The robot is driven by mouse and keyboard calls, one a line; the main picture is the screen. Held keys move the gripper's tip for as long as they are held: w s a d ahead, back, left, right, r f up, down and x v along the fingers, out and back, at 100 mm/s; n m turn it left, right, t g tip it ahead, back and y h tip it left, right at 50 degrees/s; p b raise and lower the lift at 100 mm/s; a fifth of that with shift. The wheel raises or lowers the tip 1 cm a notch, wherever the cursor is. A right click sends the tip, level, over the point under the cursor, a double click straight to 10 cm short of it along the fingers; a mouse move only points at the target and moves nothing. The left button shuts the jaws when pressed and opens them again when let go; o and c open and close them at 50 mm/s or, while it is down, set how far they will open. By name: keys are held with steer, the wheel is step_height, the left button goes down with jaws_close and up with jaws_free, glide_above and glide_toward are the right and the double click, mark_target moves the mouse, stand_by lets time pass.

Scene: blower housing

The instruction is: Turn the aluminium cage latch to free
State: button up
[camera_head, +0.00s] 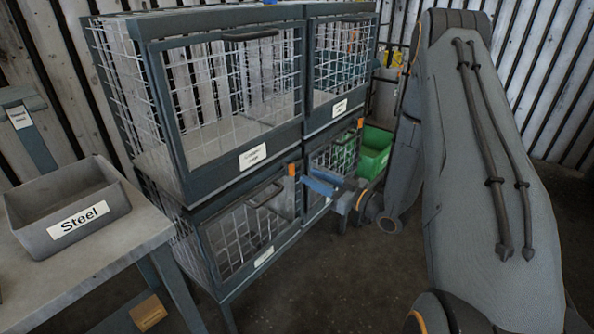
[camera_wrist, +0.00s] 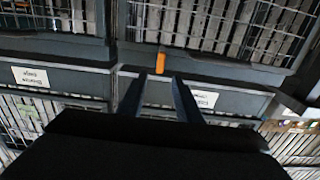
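A dark-framed rack of wire-mesh cages (camera_head: 222,180) stands in the middle of the head view. A small orange latch (camera_head: 292,170) is on the lower-left cage's frame; an orange latch (camera_wrist: 160,62) also shows upright in the wrist view. A second orange piece (camera_head: 360,123) is further right on the rack. The lower cages' label (camera_head: 264,256) is too small to read, so I cannot tell which cage is aluminium. My gripper (camera_head: 315,182) is in front of the rack, just right of the nearer latch. In the wrist view my gripper (camera_wrist: 156,79) has its fingers apart, with nothing between them.
A grey bin marked Steel (camera_head: 70,208) sits on a table (camera_head: 95,265) at left. A green bin (camera_head: 374,152) stands behind my arm, to the right of the rack. A wooden block (camera_head: 148,312) is low by the table. The floor in front of the rack (camera_head: 330,280) is clear.

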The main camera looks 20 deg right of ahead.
mark_target(294, 168)
steer(key=p+x, duration=0.1)
steer(key=x, duration=0.6)
jaws_close()
